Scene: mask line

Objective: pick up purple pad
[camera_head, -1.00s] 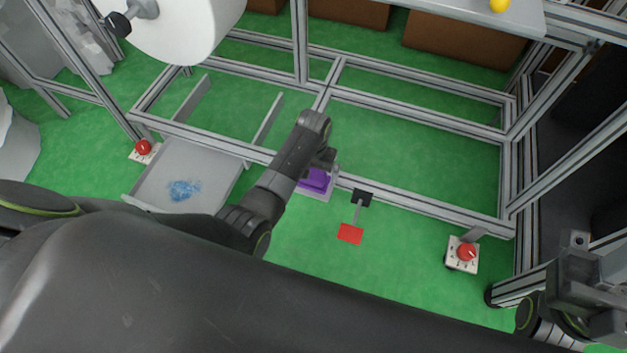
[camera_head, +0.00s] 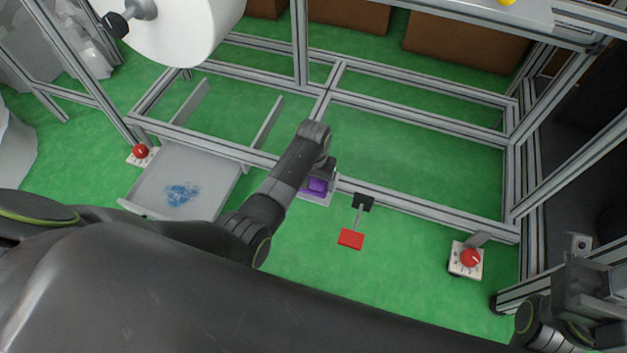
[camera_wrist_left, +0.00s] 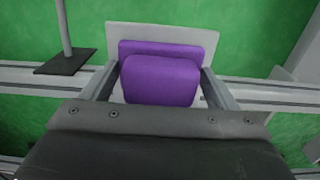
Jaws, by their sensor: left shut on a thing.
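The purple pad (camera_wrist_left: 160,80) lies between the two fingers of my left gripper (camera_wrist_left: 157,88) in the left wrist view. The fingers are shut on its sides. Behind it is another purple layer (camera_wrist_left: 205,40) against a light grey plate (camera_wrist_left: 115,35). I cannot tell whether the pad touches that layer. In the head view the purple pad (camera_head: 317,186) is partly hidden by my left gripper (camera_head: 325,172), above the grey plate (camera_head: 318,199). My right gripper (camera_head: 590,290) is at the lower right edge, away from the pad; its fingers are not clear.
Red-button boxes stand at left (camera_head: 140,153) and right (camera_head: 466,262). A grey tray (camera_head: 150,185) with blue bits is at left. Aluminium frame bars (camera_head: 420,207) run behind.

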